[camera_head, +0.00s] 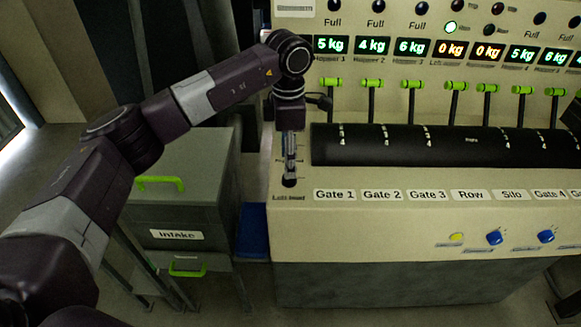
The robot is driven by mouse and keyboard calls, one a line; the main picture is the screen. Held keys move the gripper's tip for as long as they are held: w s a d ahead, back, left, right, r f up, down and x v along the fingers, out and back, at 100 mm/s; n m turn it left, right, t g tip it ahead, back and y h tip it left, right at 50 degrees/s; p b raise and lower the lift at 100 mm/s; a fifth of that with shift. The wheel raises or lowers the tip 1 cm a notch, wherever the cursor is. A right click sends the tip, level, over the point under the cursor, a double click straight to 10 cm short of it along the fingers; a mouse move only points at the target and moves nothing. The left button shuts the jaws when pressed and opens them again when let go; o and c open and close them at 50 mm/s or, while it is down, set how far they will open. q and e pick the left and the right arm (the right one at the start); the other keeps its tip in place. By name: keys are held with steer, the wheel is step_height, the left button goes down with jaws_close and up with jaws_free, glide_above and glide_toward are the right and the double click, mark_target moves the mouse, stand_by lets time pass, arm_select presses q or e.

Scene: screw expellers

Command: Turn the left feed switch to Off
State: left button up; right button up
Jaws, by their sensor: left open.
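The left feed switch (290,182) is a small dark part at the left end of the beige control panel (400,215), just above a label that seems to read Left feed. My left gripper (290,172) points down right over it and hides most of it. The gripper is open. Whether its fingers touch the switch, and which way the switch is set, I cannot tell.
Green-topped levers (411,84) stand along a black curved cover (400,146), close right of my left gripper. Weight displays (331,45) are above. Blue knobs (494,237) sit on the panel's front at right. A grey Intake bin (205,215) stands left of the panel.

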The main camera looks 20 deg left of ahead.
arm_select(q)
step_height(320, 180, down, 4)
steer(key=shift+f+p, duration=0.1)
steer(key=shift+p, duration=0.35)
steer(key=shift+w+f, duration=0.1)
steer(key=shift+f, duration=0.5)
steer(key=c, duration=1.1)
steer(key=shift+c, duration=0.2)
arm_select(e)
steer(key=shift+s+a+r, duration=0.1)
steer(key=shift+s+r, duration=0.2)
steer(key=shift+s, duration=0.2)
steer(key=shift+s+r, duration=0.25)
steer(key=shift+s, duration=0.2)
